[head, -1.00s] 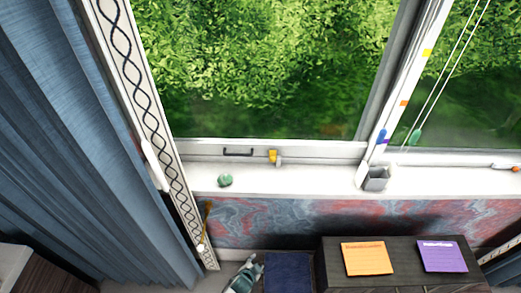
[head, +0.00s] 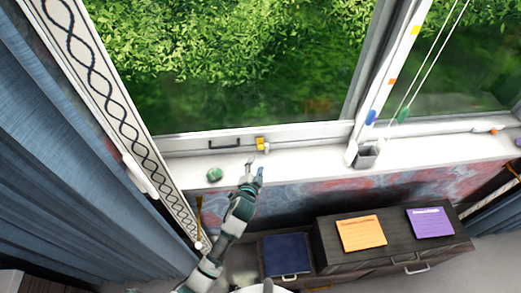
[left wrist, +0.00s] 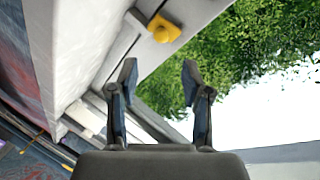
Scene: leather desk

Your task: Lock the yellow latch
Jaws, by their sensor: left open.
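The yellow latch (head: 261,143) sits on the lower rail of the window frame, just above the white sill. In the left wrist view the yellow latch (left wrist: 163,28) shows at the top, beyond my fingertips, with a rounded knob. My left gripper (head: 255,168) is just below and in front of the latch in the head view, near the sill's front edge. In the left wrist view my left gripper (left wrist: 158,80) has its two fingers apart with nothing between them. It does not touch the latch. My right gripper is not in view.
A dark handle (head: 225,144) is on the frame left of the latch. A green round object (head: 214,175) sits on the sill (head: 310,157), and a grey cup (head: 366,157) stands farther right. A dark cabinet (head: 390,256) is below. Curtains hang at the left.

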